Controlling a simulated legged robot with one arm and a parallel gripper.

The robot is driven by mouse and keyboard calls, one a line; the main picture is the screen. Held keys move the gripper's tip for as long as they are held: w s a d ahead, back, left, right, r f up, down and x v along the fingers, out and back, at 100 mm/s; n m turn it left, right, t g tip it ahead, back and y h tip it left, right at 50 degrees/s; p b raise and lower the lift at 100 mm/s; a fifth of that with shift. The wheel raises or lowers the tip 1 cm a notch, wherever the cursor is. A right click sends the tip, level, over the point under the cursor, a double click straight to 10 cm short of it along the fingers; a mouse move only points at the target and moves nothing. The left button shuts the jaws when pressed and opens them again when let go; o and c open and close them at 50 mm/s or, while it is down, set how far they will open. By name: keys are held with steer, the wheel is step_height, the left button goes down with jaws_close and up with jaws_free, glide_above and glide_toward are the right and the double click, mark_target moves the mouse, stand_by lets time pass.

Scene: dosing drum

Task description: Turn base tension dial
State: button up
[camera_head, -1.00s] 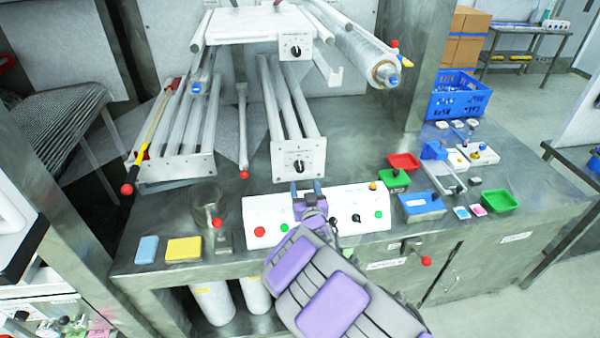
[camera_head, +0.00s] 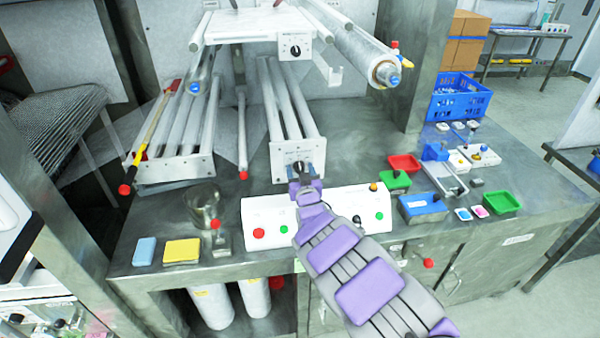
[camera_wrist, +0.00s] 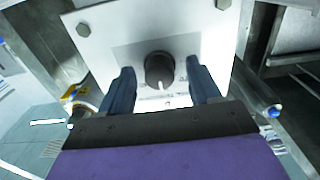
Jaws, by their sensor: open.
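The base tension dial (camera_wrist: 159,70) is a black knob with a white pointer line, set on a white plate (camera_wrist: 205,45) at the front of the lower roller set. In the wrist view its pointer points down toward my gripper. My gripper (camera_wrist: 160,88) is open, with one dark blue finger on each side of the dial and a visible gap on both sides. In the head view my gripper (camera_head: 306,170) is at the lower white plate (camera_head: 287,151) and covers most of the dial.
A similar upper dial (camera_head: 295,50) sits on the plate above. The white button box (camera_head: 262,215) stands below my wrist. A metal pot (camera_head: 203,205) is at left; coloured trays (camera_head: 404,163) are at right. A red-tipped rod (camera_head: 242,140) stands left of the lower plate.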

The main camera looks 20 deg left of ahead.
steer(key=shift+c, duration=0.4)
steer(key=c, duration=0.9)
steer(key=shift+c, duration=0.2)
steer(key=shift+r+m+p, duration=0.1)
steer(key=shift+m+p, duration=0.2)
steer(key=shift+p, duration=0.25)
steer(key=m+p, duration=0.1)
steer(key=p, duration=0.2)
steer(key=m+p, duration=0.2)
steer(key=p, duration=0.1)
steer(key=shift+r, duration=0.25)
steer(key=m+p, duration=0.2)
steer(key=p, duration=0.1)
steer(key=m+p, duration=0.2)
steer(key=p, duration=0.1)
steer(key=shift+w+d+f+p, duration=0.1)
steer(key=shift+d+f+p, duration=0.05)
steer(key=shift+p, duration=0.25)
steer(key=shift+f+m+p, duration=0.1)
steer(key=shift+m+p, duration=0.4)
steer(key=shift+m, duration=0.3)
steer(key=shift+f, duration=0.1)
